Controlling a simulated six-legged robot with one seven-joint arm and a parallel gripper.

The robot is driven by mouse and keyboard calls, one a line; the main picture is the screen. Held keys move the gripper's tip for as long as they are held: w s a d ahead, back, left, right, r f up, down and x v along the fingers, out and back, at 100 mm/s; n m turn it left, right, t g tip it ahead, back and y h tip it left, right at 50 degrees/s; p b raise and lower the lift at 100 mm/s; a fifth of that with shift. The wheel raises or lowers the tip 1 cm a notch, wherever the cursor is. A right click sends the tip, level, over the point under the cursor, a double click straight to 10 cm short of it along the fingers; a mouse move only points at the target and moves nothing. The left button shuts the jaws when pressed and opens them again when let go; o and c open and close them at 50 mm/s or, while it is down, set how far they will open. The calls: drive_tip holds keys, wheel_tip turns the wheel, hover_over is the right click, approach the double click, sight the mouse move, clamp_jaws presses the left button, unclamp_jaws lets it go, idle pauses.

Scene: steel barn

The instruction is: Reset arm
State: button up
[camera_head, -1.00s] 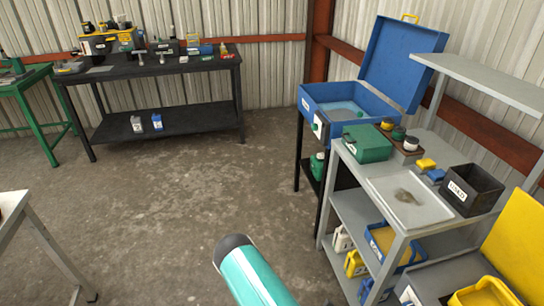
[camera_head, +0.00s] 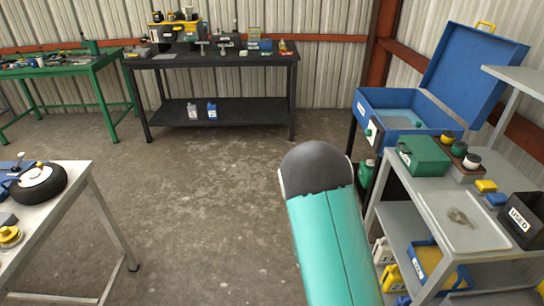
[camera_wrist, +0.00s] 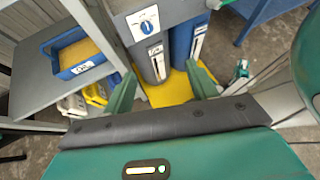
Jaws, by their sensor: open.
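My gripper (camera_wrist: 160,72) shows in the wrist view, with its two green fingers apart and nothing between them. Beyond the fingers stand a grey bin (camera_wrist: 150,52) and a blue bin (camera_wrist: 190,38) on a yellow base (camera_wrist: 168,92). I cannot tell how far the fingers are from them. In the head view my teal arm with its dark rounded end (camera_head: 317,168) rises from the bottom, right of centre. The gripper itself is hidden in that view.
A grey shelf bench (camera_head: 412,185) with a green case (camera_head: 424,156) and a tray (camera_head: 462,220) stands close on the right. A blue parts washer (camera_head: 395,100) is behind it. A table with a wheel (camera_head: 40,185) is at left. The floor between is clear.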

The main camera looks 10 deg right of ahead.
drive_tip(key=s+a+r+m+t+y, duration=0.1)
drive_tip(key=a+r+m+t+y, duration=0.2)
drive_tip(key=a+r, duration=0.3)
drive_tip(key=s+a+r+m+t+y, duration=0.1)
drive_tip(key=a+r+m+t+y, duration=0.2)
drive_tip(key=r, duration=1.2)
drive_tip(key=s+a+r+m+t+y, duration=0.2)
drive_tip(key=a+r+m+t+y, duration=0.2)
drive_tip(key=r, duration=0.7)
drive_tip(key=a+m+t, duration=0.2)
drive_tip(key=a, duration=0.2)
drive_tip(key=shift+a+m, duration=0.4)
drive_tip(key=shift+r, duration=0.1)
